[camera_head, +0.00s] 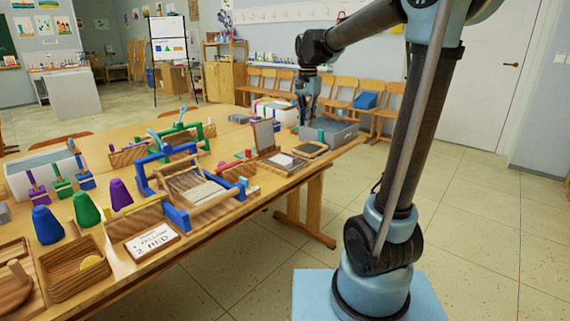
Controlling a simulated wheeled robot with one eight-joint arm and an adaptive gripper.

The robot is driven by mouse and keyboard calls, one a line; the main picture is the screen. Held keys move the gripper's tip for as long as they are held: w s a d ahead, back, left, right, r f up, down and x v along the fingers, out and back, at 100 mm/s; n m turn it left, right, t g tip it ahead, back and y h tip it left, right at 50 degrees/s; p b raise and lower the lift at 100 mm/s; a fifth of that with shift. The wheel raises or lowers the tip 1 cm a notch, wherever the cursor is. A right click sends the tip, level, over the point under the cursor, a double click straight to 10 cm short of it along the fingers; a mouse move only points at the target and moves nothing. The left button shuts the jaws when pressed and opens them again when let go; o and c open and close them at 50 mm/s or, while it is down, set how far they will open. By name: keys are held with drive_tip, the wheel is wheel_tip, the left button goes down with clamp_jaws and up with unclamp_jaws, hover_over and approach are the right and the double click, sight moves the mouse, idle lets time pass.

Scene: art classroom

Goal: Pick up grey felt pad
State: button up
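My gripper (308,117) points down over the far right end of the long wooden table (225,235). It is above or just behind an open grey box (343,133); I cannot tell whether it touches anything, and its fingers are too small to read clearly. A flat dark grey square (312,149) with a light brown edge lies in front of the box and may be the grey felt pad. A small flat grey piece (238,118) lies farther back on the table. I cannot tell for sure which one is the felt pad.
A wooden tray with an upright panel (264,136) stands left of the dark square. Blue wooden frames (177,217), coloured cones (86,209) and a lettered card (152,240) crowd the table. Chairs (388,104) line the back wall.

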drive_tip(key=w+a, duration=0.3)
drive_tip(key=shift+m, duration=0.4)
wheel_tip(320, 180, down, 17)
drive_tip(key=shift+a+f, duration=0.1)
drive_tip(key=shift+a, duration=0.05)
idle(0.3)
drive_tip(key=shift+c, duration=0.6)
clamp_jaws()
